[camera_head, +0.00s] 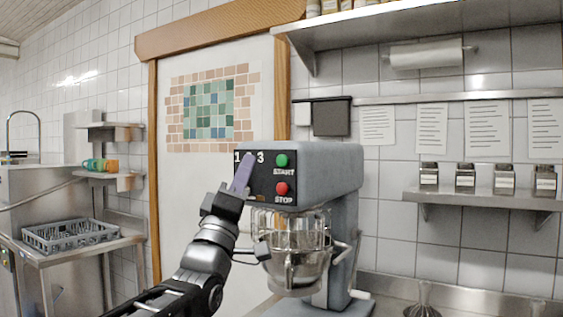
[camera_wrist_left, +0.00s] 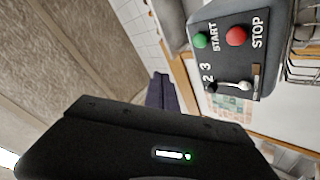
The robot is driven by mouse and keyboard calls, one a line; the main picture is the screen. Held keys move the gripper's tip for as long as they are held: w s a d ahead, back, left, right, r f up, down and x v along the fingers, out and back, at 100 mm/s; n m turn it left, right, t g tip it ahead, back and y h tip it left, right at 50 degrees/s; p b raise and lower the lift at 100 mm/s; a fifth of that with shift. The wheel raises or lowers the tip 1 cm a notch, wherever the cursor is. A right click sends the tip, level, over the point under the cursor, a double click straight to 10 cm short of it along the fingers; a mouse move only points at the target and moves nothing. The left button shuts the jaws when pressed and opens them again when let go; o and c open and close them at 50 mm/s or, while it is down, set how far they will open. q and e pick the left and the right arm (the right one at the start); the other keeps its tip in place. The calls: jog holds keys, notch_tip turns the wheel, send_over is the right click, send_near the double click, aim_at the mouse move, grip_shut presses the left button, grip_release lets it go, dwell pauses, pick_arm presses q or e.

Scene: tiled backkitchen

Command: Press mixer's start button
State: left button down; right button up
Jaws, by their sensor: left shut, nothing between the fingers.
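The grey mixer (camera_head: 325,165) stands right of centre in the head view, with a wire guard and a metal bowl (camera_head: 295,262) under its head. Its black panel carries a green START button (camera_head: 282,160) and a red STOP button (camera_head: 282,188). The wrist view also shows the green button (camera_wrist_left: 200,40), the red button (camera_wrist_left: 236,36) and a lever. My left gripper (camera_head: 243,175) is shut and empty, in front of the panel's left part, left of the green button in the head view. In the wrist view its purple fingers (camera_wrist_left: 161,93) appear apart from the buttons. My right gripper is not in view.
A steel shelf with several jars (camera_head: 465,180) is on the right wall, below pinned papers. A grey crate (camera_head: 70,234) sits on a steel table at the left. A door with a mosaic (camera_head: 209,109) is behind my left arm.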

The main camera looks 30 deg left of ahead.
aim_at(282, 161)
pick_arm(q)
jog(key=w+p, duration=0.4)
jog(key=w, duration=0.4)
jog(key=shift+w+p, duration=0.4)
jog(key=shift+w, duration=0.2)
dwell(1.7)
jog(key=shift+w+a+b, duration=0.1)
jog(key=shift+w+b, duration=0.1)
jog(key=shift+b, duration=0.1)
